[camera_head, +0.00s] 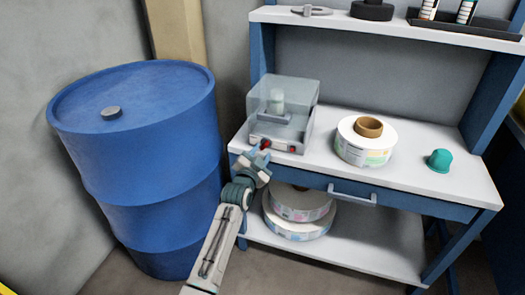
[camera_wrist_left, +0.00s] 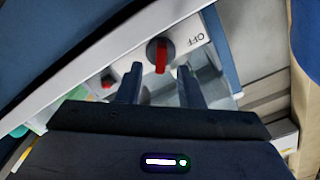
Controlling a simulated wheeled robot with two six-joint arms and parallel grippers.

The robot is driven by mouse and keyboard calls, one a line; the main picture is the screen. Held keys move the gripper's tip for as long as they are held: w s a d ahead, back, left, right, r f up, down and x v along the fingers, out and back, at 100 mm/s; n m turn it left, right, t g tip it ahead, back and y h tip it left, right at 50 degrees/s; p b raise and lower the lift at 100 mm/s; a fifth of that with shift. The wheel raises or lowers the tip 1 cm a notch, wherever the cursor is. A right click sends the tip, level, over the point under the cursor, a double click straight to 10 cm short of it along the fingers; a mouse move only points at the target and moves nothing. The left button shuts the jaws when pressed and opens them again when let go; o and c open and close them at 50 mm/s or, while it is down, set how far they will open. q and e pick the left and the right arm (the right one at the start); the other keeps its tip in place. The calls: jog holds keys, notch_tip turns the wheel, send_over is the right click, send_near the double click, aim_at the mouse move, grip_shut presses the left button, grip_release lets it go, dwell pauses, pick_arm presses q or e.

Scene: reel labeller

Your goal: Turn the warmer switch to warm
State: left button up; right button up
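The warmer (camera_head: 283,100) is a clear-covered box with a pale front panel, at the left end of the bench. Its switch, a red-barred knob on a black round base, shows in the left wrist view (camera_wrist_left: 160,55). An upside-down OFF label is beside it. The bar's exact setting is hard to tell, and no warm label shows. My left gripper (camera_head: 261,153) is at the panel in the head view. In the left wrist view my left gripper (camera_wrist_left: 159,74) is open, its fingers apart on either side of the red bar, not closed on it. My right gripper is out of view.
A small red button or lamp (camera_wrist_left: 107,82) is on the same panel. A label reel (camera_head: 350,148) and a teal dome (camera_head: 439,160) sit on the bench to the right. A blue drum (camera_head: 140,150) stands left. More reels (camera_head: 300,215) lie on the lower shelf.

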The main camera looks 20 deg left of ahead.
pick_arm(q)
jog(key=s, duration=0.8)
jog(key=shift+s, duration=0.3)
jog(key=shift+a, duration=0.15)
